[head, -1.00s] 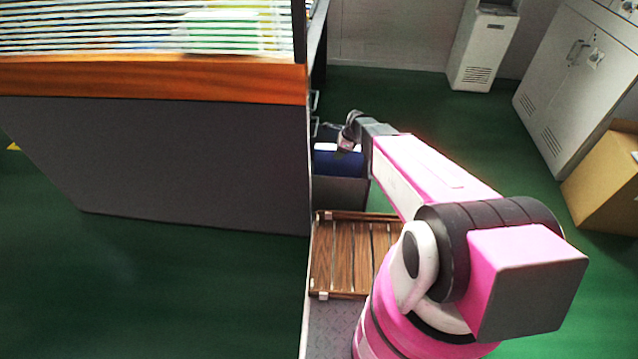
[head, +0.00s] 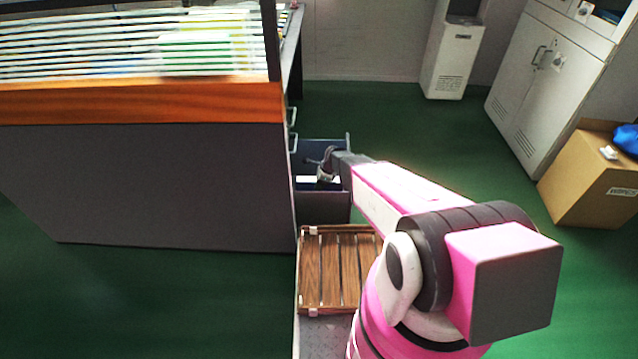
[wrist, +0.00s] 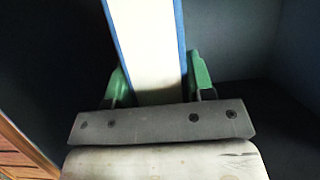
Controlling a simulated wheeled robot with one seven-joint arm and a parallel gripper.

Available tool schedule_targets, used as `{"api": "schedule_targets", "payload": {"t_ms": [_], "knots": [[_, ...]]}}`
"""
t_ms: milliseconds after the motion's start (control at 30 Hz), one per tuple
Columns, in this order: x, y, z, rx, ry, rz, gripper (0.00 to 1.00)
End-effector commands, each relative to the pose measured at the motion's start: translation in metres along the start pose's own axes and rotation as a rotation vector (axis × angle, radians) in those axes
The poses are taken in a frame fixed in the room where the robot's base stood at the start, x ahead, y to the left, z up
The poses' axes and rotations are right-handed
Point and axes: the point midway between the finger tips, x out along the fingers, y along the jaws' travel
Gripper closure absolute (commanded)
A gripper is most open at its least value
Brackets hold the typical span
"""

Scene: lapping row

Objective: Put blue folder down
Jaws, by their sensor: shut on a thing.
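The blue folder (wrist: 147,45) shows in the wrist view as a block of white pages between two blue covers. My gripper (wrist: 158,78) has a green finger on each side of it and is shut on it. The folder's far end runs out of the picture. In the head view my gripper (head: 324,175) is over the open drawer (head: 322,208) beside the desk. A small white and blue patch shows at the drawer beside my gripper. I cannot tell whether the folder touches the drawer floor.
A slatted wooden tray (head: 338,268) lies in front of the drawer. The desk's grey panel (head: 145,190) stands close on the left. A cardboard box (head: 592,180), a white cabinet (head: 535,85) and a water dispenser (head: 452,60) stand farther right. Green floor (head: 400,130) is clear between them.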

Motion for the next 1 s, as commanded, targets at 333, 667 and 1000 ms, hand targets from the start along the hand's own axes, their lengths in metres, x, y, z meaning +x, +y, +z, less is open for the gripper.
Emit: {"api": "schedule_targets", "payload": {"t_ms": [333,667,1000], "knots": [[0.002,0.000,-0.001,0.000,0.000,0.000,0.35],[0.001,0.000,0.000,0.000,0.000,0.000,0.26],[-0.046,0.002,0.001,0.000,-0.001,-0.002,0.26]]}}
